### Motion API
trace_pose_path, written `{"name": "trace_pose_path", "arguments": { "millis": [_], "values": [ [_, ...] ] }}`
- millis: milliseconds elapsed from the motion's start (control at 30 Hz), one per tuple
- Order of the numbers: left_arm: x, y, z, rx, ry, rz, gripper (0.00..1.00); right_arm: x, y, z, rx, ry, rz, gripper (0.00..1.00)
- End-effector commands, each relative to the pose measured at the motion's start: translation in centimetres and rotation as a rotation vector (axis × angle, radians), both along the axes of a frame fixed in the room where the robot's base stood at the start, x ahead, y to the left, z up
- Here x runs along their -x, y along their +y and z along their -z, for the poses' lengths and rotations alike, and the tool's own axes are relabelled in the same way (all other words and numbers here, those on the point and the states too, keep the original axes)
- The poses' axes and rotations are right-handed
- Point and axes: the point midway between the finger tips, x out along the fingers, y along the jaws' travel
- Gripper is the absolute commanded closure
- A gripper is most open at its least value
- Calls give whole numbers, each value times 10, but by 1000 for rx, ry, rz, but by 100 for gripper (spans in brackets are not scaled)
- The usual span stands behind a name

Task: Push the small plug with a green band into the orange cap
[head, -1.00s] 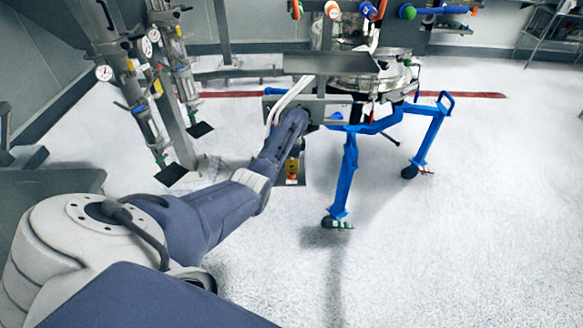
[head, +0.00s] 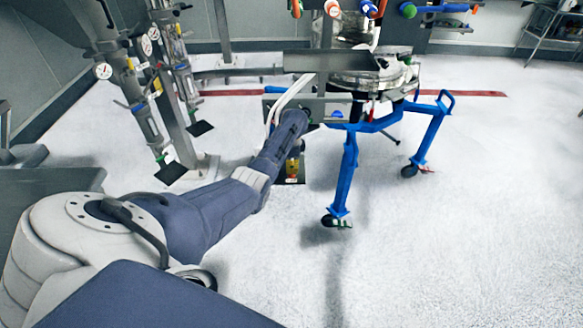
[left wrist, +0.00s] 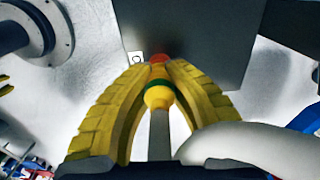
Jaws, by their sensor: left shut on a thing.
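In the left wrist view, the yellow fingers of my left gripper (left wrist: 158,66) are closed in around a small yellow plug with a green band (left wrist: 158,97). A grey stem (left wrist: 159,138) runs from the plug back towards the palm. An orange-red round piece, apparently the orange cap (left wrist: 159,58), shows at the fingertips in line with the plug. I cannot tell whether plug and cap touch. In the head view my left arm reaches to the sifter (head: 372,75); its wrist hides the fingers and the plug. My right gripper is not in view.
A dark grey panel (left wrist: 190,30) stands just beyond the fingertips. Blue frame legs (head: 345,180) on casters hold the sifter. A pale rounded tube (left wrist: 245,145) lies close to the right finger. Columns with gauges (head: 145,110) stand at left.

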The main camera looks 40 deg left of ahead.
Motion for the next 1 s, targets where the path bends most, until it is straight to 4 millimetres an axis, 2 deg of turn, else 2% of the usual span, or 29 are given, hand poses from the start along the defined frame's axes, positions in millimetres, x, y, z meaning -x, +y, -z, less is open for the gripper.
{"name": "trace_pose_path", "arguments": {
  "millis": [433,467,667,1000],
  "values": [
    [0,0,6,-1,1,0,100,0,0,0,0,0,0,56],
    [0,0,5,-1,0,1,84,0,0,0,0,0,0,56],
    [0,0,5,-1,-1,0,61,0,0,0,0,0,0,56],
    [-1,0,2,1,-2,0,61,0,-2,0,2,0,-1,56]
  ]
}}
